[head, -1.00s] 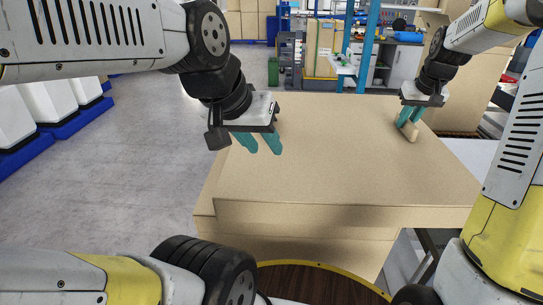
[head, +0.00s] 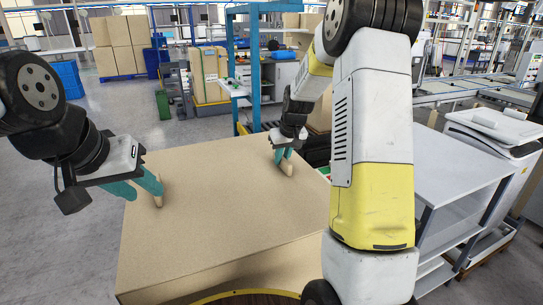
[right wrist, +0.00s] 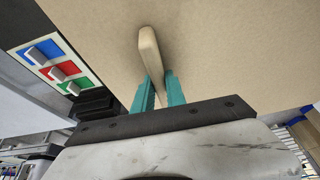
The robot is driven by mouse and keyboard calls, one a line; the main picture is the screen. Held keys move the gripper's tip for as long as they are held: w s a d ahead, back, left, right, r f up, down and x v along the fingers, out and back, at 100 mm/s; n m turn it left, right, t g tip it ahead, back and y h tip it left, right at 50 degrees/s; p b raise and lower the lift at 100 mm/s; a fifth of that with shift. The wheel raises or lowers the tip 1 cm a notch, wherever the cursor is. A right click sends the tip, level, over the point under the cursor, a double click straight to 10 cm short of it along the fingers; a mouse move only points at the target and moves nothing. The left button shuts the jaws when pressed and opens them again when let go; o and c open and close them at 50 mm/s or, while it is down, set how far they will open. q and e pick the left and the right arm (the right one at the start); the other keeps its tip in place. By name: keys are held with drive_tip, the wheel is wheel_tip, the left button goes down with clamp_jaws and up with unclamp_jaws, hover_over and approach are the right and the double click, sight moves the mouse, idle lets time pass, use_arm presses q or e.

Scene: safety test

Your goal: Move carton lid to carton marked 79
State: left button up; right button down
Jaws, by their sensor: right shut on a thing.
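The carton lid (head: 220,220) is a large tan cardboard block with a flat top, in the lower left and middle of the head view. It carries a pale handle on its left side (head: 158,198) and another on its right side (head: 286,166). My right gripper (head: 284,156) is shut on the right handle, which also shows between its teal fingers in the right wrist view (right wrist: 150,55). My left gripper (head: 140,187) is beside the left handle. Its fingers look apart, with the handle partly hidden behind one. I see no number 79.
A grey shelf table (head: 455,170) stands to the right, with a white machine (head: 495,130) behind it. A blue post frame (head: 255,70) and stacked cartons (head: 122,45) are at the back. The right wrist view shows a panel with coloured buttons (right wrist: 58,65). Floor is clear at left.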

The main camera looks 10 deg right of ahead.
drive_tip(key=shift+f, duration=0.25)
drive_tip(key=shift+f, duration=0.1)
drive_tip(key=c, duration=1.4)
unclamp_jaws()
drive_tip(key=shift+o, duration=0.2)
